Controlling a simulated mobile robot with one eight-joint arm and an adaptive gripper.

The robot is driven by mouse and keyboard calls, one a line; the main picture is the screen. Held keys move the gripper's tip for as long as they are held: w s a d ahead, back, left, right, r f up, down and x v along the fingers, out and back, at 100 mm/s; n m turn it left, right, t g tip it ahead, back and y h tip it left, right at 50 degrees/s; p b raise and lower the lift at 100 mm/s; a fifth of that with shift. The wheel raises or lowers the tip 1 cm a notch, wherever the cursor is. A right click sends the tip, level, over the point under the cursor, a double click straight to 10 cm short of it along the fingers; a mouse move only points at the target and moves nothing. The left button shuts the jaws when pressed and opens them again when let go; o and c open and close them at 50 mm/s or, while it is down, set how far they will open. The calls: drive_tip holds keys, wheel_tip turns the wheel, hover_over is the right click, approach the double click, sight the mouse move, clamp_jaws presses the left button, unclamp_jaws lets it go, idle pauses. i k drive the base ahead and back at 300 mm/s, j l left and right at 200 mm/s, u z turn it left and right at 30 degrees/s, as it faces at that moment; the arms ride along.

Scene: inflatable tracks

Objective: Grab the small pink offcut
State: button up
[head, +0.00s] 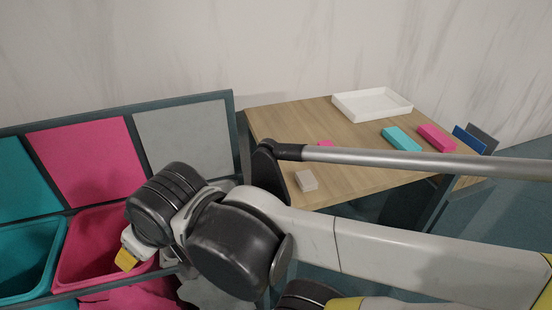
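A small pink piece (325,143), likely the small pink offcut, lies on the wooden table (365,175). It is partly hidden behind the dark joint and silver rod of my arm. A longer pink block (437,137) lies farther right on the table. The end of my arm, with a white and yellow part that seems to belong to my gripper (127,256), is at the lower left over the pink bin (82,268), well away from the table. Its fingers are not clear, so whether they are open or shut does not show.
A teal block (401,139) and a small beige block (306,180) lie on the table. A white tray (372,103) stands at its back. A teal bin (25,262) is at far left, below coloured panels. Blue and grey boards (470,138) stand at the table's right end.

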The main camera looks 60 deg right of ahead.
sight(325, 143)
drive_tip(key=z, duration=2.4)
